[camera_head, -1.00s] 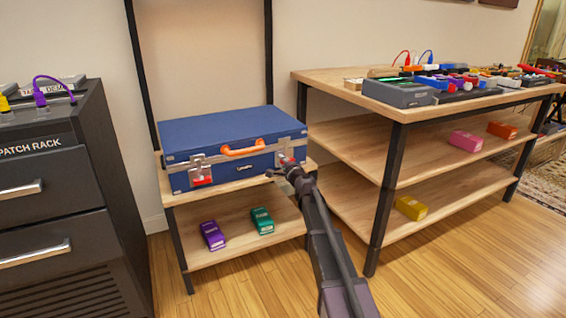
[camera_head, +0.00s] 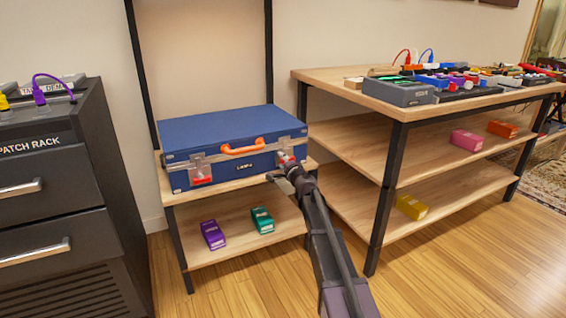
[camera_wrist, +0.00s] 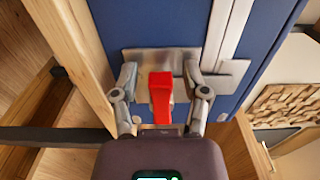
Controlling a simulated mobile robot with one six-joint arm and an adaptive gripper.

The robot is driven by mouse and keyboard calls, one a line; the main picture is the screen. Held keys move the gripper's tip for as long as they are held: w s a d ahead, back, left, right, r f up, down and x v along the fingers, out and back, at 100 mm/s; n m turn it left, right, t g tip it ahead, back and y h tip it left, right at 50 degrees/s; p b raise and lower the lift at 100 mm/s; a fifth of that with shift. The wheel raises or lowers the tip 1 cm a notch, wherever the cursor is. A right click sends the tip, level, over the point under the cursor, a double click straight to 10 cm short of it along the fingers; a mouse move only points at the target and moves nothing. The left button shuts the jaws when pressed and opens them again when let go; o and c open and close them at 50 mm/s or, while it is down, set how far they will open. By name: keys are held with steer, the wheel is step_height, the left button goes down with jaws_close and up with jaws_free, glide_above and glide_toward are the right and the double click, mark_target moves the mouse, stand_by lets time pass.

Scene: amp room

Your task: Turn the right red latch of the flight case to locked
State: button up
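The blue flight case (camera_head: 225,133) lies closed on the upper shelf, with an orange handle (camera_head: 243,147) on its front. Its left red latch (camera_head: 202,180) is in plain view in the head view. The right red latch (camera_head: 284,158) is partly hidden behind my gripper (camera_head: 284,171) there. In the wrist view this red latch (camera_wrist: 161,95) stands in front of a silver plate (camera_wrist: 150,58). My gripper (camera_wrist: 160,75) is open, one finger on each side of the latch, with visible gaps. Whether the latch is locked I cannot tell.
Purple (camera_head: 213,235) and green (camera_head: 262,220) boxes lie on the shelf below the case. A wooden table (camera_head: 340,85) with pedals stands close at the right. A dark patch rack (camera_head: 60,200) stands at the left. The wood floor between is clear.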

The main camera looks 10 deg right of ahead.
steer(key=shift+s, duration=0.15)
steer(key=v, duration=1.2)
stand_by(0.5)
